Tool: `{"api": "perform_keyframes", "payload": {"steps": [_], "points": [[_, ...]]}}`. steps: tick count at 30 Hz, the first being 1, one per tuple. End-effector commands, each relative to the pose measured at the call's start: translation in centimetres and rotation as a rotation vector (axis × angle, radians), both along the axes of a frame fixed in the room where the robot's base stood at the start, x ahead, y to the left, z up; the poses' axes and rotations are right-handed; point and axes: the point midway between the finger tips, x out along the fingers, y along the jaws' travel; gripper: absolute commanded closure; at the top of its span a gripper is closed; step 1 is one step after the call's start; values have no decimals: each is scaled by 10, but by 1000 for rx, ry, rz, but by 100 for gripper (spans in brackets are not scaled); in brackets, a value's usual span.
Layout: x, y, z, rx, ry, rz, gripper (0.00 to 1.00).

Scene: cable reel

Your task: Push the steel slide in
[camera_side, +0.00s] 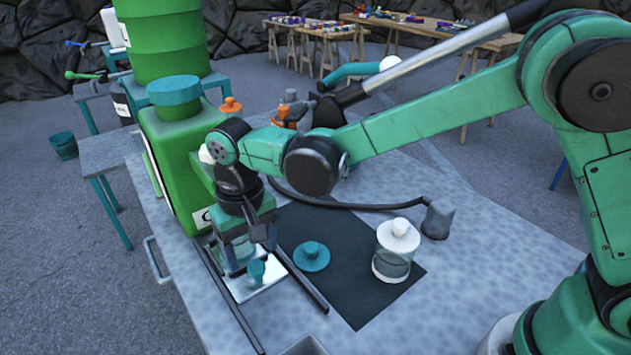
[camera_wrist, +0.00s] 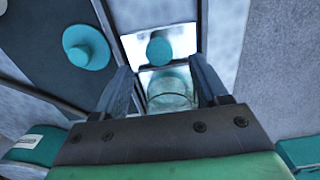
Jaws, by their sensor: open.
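The steel slide (camera_side: 262,290) is a bright, mirror-like plate with a teal knob (camera_side: 256,272). It lies between two dark rails in front of the green housing (camera_side: 172,165). In the wrist view the slide (camera_wrist: 182,36) is at the top centre, with its knob (camera_wrist: 159,48) just beyond my fingertips. My gripper (camera_side: 243,250) points down over the housing end of the slide, behind the knob. In the wrist view my gripper (camera_wrist: 161,72) has its fingers apart. A clear round shape with teal in it (camera_wrist: 170,92) shows between them; I cannot tell whether they touch it.
A dark mat (camera_side: 365,305) lies to the right, holding a teal knobbed disc (camera_side: 311,256) and a white-lidded glass jar (camera_side: 394,262). A black hose (camera_side: 350,205) runs to a grey fitting (camera_side: 438,219) behind. The right part of the table is clear.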

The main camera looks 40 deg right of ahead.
Motion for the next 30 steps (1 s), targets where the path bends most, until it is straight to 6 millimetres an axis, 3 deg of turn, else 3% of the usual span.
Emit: {"api": "perform_keyframes", "payload": {"steps": [7,20,23,30], "points": [[0,0,30,0,-1,-1,33],[0,-5,37,5,-11,-2,33],[-1,-20,48,22,-44,-5,33],[-20,-91,85,73,-234,-9,33]]}}
